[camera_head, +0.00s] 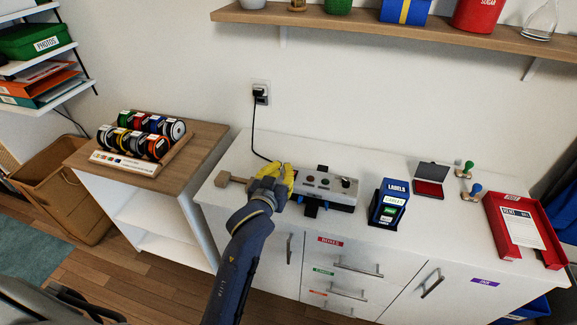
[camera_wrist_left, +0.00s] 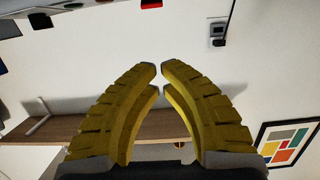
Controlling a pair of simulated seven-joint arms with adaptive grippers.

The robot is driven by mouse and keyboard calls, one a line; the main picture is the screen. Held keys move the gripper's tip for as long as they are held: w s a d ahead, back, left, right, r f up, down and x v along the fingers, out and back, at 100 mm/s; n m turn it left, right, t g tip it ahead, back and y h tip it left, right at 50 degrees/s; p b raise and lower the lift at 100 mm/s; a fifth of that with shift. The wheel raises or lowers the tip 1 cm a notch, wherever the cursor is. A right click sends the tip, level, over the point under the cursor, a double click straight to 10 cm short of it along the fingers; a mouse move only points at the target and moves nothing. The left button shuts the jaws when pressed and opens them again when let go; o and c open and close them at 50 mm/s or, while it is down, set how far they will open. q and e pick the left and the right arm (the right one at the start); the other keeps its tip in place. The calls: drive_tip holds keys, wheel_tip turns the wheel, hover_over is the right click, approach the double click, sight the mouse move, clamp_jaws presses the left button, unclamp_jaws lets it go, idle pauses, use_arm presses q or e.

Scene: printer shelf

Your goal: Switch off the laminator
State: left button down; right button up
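The laminator (camera_head: 330,184) is a low grey machine with knobs and small round controls on its top panel and dark parts beneath, standing on the white cabinet. Its left end is hidden behind my left gripper (camera_head: 283,177). The yellow fingers are at that end; I cannot tell if they touch it. The laminator is not clearly visible there. My right gripper is not in view.
A wooden block with a handle (camera_head: 234,181) lies left of the gripper. A black cord runs up to a wall socket (camera_head: 260,92). A blue labels box (camera_head: 390,200), a stamp pad (camera_head: 431,180) and a red tray (camera_head: 507,243) stand to the right. A shelf (camera_head: 400,28) hangs above.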

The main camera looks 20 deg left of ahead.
use_arm(q)
drive_tip(key=w, duration=0.3)
drive_tip(key=w+f, duration=0.1)
drive_tip(key=w, duration=0.5)
drive_tip(key=shift+w+a+f, duration=0.1)
drive_tip(key=shift+w+f, duration=0.25)
drive_tip(key=shift+f, duration=0.05)
drive_tip(key=shift+s+f, duration=0.2)
drive_tip(key=shift+f, duration=0.25)
drive_tip(key=shift+s+f, duration=0.2)
drive_tip(key=shift+f, duration=0.25)
drive_tip(key=shift+s+f, duration=0.55)
drive_tip(key=shift+f, duration=0.35)
drive_tip(key=shift+s+f, duration=0.35)
drive_tip(key=shift+f, duration=0.05)
drive_tip(key=shift+w+r, duration=0.2)
drive_tip(key=shift+r, duration=0.8)
drive_tip(key=shift+w+r, duration=0.15)
drive_tip(key=shift+r, duration=0.8)
drive_tip(key=s+f, duration=0.1)
drive_tip(key=s, duration=0.9)
drive_tip(key=shift+f, duration=0.25)
